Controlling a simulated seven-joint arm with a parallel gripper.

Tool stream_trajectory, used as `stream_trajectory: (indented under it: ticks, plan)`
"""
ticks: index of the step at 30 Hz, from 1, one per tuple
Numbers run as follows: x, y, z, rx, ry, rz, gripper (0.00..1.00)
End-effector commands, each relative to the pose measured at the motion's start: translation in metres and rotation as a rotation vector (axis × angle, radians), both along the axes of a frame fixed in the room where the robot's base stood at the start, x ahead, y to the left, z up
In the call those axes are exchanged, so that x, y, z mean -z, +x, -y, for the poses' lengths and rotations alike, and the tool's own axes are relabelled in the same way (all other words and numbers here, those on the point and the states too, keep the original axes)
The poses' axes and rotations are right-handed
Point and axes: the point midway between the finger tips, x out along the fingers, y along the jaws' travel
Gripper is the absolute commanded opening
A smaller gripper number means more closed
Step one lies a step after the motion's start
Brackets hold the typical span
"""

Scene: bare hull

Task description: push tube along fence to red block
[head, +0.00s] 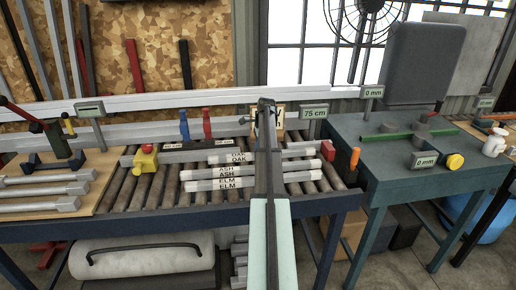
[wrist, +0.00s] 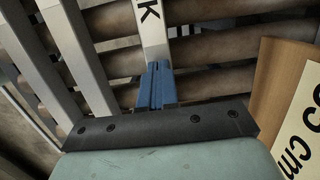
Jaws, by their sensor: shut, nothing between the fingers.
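Several pale tubes lie side by side on the roller bed, lettered OAK, ASH and ELM. The OAK tube (head: 292,151) is farthest back, then the ASH tube (head: 300,166), then the ELM tube (head: 300,177) in front.
A long pale rail (head: 190,129) runs behind the rollers. A green side table (head: 400,172) stands at the right.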

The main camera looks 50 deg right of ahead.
Motion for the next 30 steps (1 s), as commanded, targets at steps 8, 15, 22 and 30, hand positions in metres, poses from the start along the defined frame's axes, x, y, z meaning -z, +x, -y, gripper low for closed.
stream_trajectory:
  ticks: [8, 15, 22, 30]
  plan:
    - [0.009, -0.026, 0.022, 0.003, 0.004, -0.012, 0.0]
    - [0.009, -0.028, 0.024, 0.004, 0.003, -0.012, 0.0]
    - [0.003, -0.028, 0.025, 0.006, 0.002, -0.011, 0.0]
    - [-0.008, -0.027, 0.022, 0.003, 0.006, -0.008, 0.0]
